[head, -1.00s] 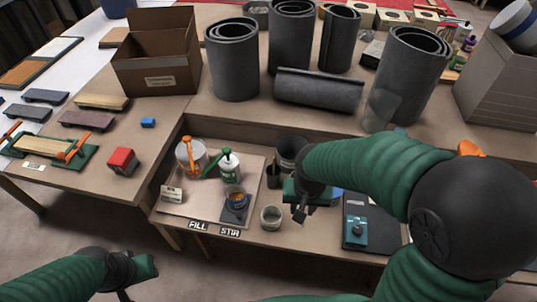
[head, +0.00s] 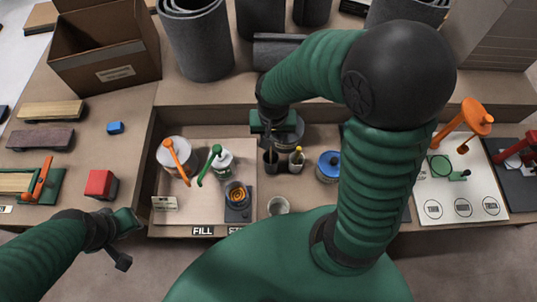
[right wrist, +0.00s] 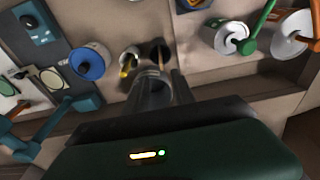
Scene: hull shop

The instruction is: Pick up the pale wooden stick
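Two small dark cups stand side by side: the left cup (head: 270,162) is just below my right gripper (head: 268,146), and the right cup (head: 296,163) holds something yellow-tipped. In the right wrist view, the cup with the yellow item (right wrist: 129,58) and the other cup (right wrist: 158,51), brownish inside, lie just beyond the fingertips of my right gripper (right wrist: 158,78). Its fingers look apart, with a blurred grey shape between them. My left gripper (head: 124,246) is off the table's front edge, far from the cups; its finger gap is unclear.
My right arm hides part of the bench.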

